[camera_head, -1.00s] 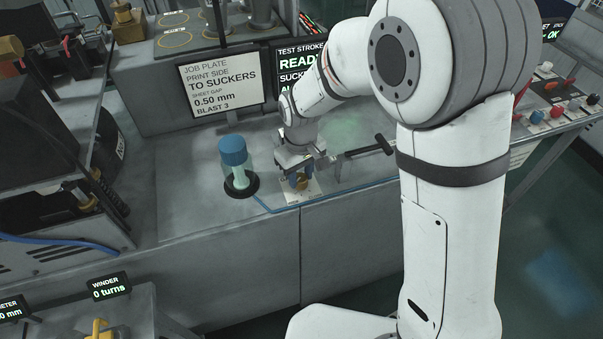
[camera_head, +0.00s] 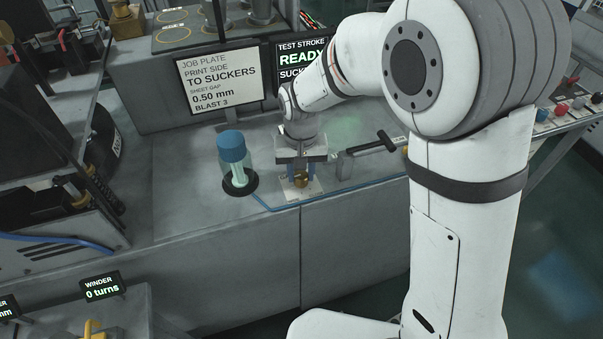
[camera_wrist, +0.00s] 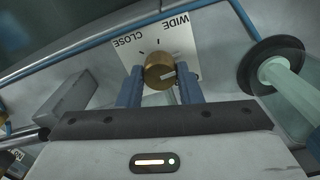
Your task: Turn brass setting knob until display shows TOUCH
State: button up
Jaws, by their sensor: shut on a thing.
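The brass knob (camera_wrist: 158,66) sits on a white plate (camera_wrist: 132,54) marked CLOSE and WIDE in the wrist view. A pale pointer mark shows on the knob's face. My gripper (camera_wrist: 160,86) is shut on the knob, with a blue finger on each side of it. In the head view the knob (camera_head: 301,181) shows low between the fingers of my gripper (camera_head: 299,172), on the bench near its front edge. The display (camera_head: 297,60) behind reads TEST STROKE, READY and the start of SUCK; my arm hides the rest of it.
A clear cylinder with a blue cap (camera_head: 232,150) stands left of the knob on a black base. A black T-handle (camera_head: 375,145) is on the right. A job plate sign (camera_head: 218,80) stands behind. A blue hose (camera_head: 335,193) runs along the bench front.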

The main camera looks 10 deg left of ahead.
aim_at(302, 174)
jog(key=shift+m, duration=0.9)
jog(key=shift+w, duration=0.1)
jog(key=o, duration=1)
jog(key=shift+r+b, duration=0.15)
jog(key=shift+b, duration=0.15)
notch_tip(302, 174, up, 8)
jog(key=shift+f+b, duration=0.2)
jog(key=shift+b, duration=0.25)
